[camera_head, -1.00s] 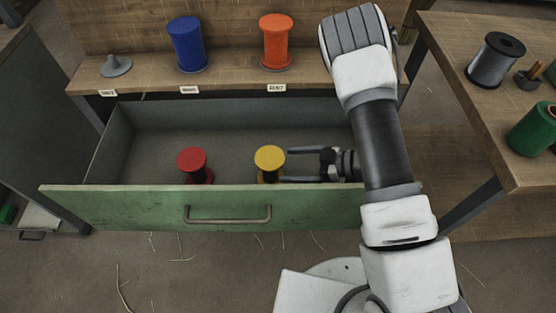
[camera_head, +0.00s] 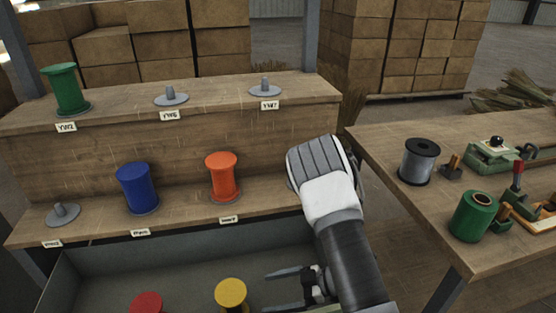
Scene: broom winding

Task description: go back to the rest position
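My gripper (camera_head: 283,290) is at the lower middle of the head view, over the open drawer. Its two fingers point left and are spread apart with nothing between them. The yellow spool (camera_head: 231,293) stands in the drawer just left of the fingertips, with a small gap that is hard to judge. My arm reaches up from the bottom right and bends at a white and grey joint in front of the shelf's right end.
The open drawer (camera_head: 90,262) also holds a red spool (camera_head: 147,303). Blue (camera_head: 138,187), orange (camera_head: 222,176) and green (camera_head: 66,88) spools stand on the stepped shelf above. The table (camera_head: 400,215) at right carries a grey spool (camera_head: 418,161), a green spool (camera_head: 473,215) and clamp-like tools (camera_head: 497,154).

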